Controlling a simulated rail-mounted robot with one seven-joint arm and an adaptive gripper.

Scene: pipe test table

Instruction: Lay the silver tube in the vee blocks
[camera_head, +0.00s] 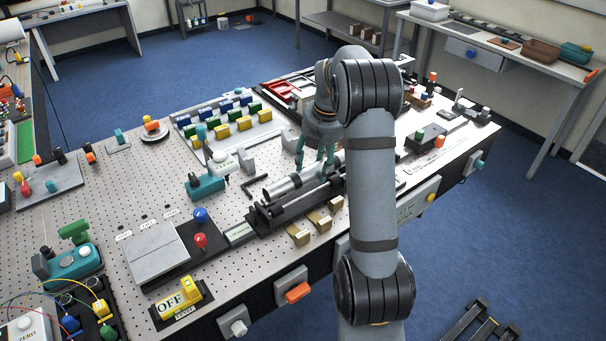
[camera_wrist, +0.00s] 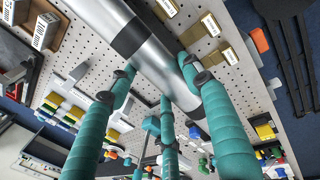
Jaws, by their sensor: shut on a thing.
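The silver tube (camera_head: 281,188) lies lengthwise at mid-table in the head view, over or just above a long black rack (camera_head: 264,217). I cannot tell if it touches the rack. In the wrist view the tube (camera_wrist: 160,62) runs diagonally between the fingers and has a dark band. My gripper (camera_head: 312,163) has teal fingers and is shut around the tube; it also shows in the wrist view (camera_wrist: 158,82). Two pale grey blocks, (camera_head: 247,160) and (camera_head: 289,138), stand behind the tube and may be the vee blocks; their notches are too small to make out.
Brass blocks (camera_head: 299,236) line the table's front side before the rack. A black hex key (camera_head: 253,187) and a teal clamp-like tool (camera_head: 206,187) lie left of the tube. A tray of coloured blocks (camera_head: 222,124) is behind. Bare pegboard (camera_head: 130,190) shows to the left.

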